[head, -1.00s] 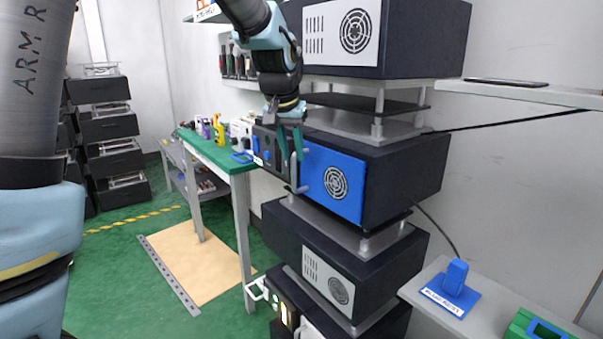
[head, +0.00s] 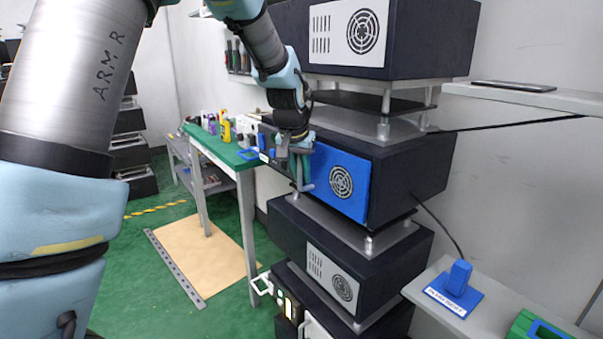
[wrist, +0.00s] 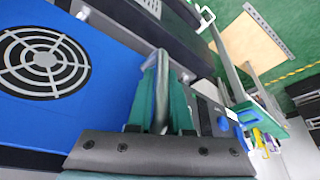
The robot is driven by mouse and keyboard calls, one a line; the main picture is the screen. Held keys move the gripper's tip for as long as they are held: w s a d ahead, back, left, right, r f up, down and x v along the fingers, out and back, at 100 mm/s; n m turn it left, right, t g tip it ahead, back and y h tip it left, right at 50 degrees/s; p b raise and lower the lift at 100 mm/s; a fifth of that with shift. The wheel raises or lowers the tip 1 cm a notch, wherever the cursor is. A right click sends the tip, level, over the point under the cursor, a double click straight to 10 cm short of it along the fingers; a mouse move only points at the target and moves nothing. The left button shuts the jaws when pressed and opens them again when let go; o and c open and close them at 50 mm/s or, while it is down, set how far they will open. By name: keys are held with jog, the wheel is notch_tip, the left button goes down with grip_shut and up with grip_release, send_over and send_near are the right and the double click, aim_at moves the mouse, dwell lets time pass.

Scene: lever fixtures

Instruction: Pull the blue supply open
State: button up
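The blue supply (head: 357,195) is a dark box with a blue front and a round grey fan grille, in the middle of a stack of boxes. Its blue front also fills the left of the wrist view (wrist: 105,85). A grey bar handle (head: 306,188) stands at the left edge of the blue front. In the wrist view the handle (wrist: 162,95) runs between the two green fingers. My gripper (head: 301,165) is at this handle, with its fingers (wrist: 162,75) close on both sides of it and seemingly touching. The blue front looks flush with the box.
Dark boxes with pale grilles sit above (head: 420,40) and below (head: 335,270). A green-topped bench (head: 225,152) with bottles is at the left. A grey shelf with a blue block (head: 459,278) is at the lower right. Green floor (head: 120,255) is open at the left.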

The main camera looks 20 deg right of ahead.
grip_shut()
dwell(1.0)
jog(key=shift+a, duration=0.4)
jog(key=s+a+b, duration=0.2)
jog(key=a, duration=0.9)
jog(key=shift+s+a, duration=0.15)
jog(key=shift+a, duration=0.25)
jog(key=shift+r, duration=0.1)
jog(key=shift+o, duration=1.7)
grip_release()
jog(key=shift+b, duration=0.3)
